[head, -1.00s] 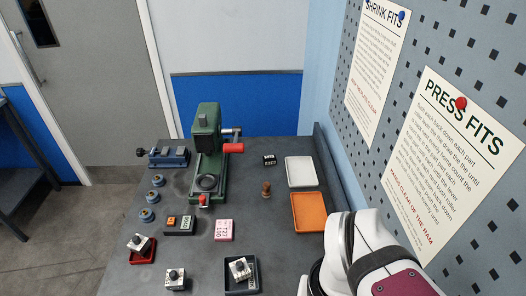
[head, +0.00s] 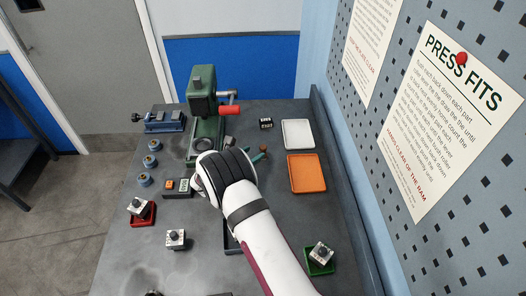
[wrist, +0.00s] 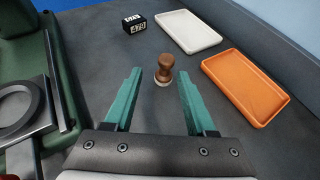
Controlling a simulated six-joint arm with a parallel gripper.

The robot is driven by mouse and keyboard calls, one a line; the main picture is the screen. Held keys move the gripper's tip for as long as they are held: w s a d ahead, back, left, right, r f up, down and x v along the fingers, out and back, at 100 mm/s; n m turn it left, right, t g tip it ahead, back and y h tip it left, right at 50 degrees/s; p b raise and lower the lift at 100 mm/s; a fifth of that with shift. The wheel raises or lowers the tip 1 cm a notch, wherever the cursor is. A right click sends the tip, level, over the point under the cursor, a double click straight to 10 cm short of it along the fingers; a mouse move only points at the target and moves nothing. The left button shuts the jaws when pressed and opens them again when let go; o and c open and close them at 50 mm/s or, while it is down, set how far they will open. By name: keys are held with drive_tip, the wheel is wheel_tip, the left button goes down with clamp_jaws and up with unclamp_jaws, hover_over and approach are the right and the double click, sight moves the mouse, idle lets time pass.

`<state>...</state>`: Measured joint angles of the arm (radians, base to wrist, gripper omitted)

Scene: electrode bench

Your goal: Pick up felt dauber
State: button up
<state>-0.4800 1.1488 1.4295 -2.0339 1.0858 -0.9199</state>
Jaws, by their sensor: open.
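The felt dauber is a small turned brown wooden piece with a round knob and a pale base. It stands upright on the grey bench in the wrist view (wrist: 165,68). In the head view only its top (head: 264,148) shows beside my fingers. My gripper (wrist: 158,84) has two teal fingers, spread apart and empty. The dauber shows between the fingertips, slightly nearer the right one, with no contact visible. In the head view, my gripper (head: 257,157) reaches toward the dauber from the lower left.
An orange tray (head: 307,174) and a white tray (head: 298,134) lie right of the dauber. A black numbered block (head: 266,124) stands behind it. The green press (head: 203,95) stands to the left. A green tray (head: 320,268) with a metal block sits at front right.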

drive_tip(key=x, duration=0.6)
drive_tip(key=shift+s+d+f, duration=0.1)
drive_tip(key=shift+d+f, duration=0.35)
drive_tip(key=shift+d, duration=0.05)
clamp_jaws()
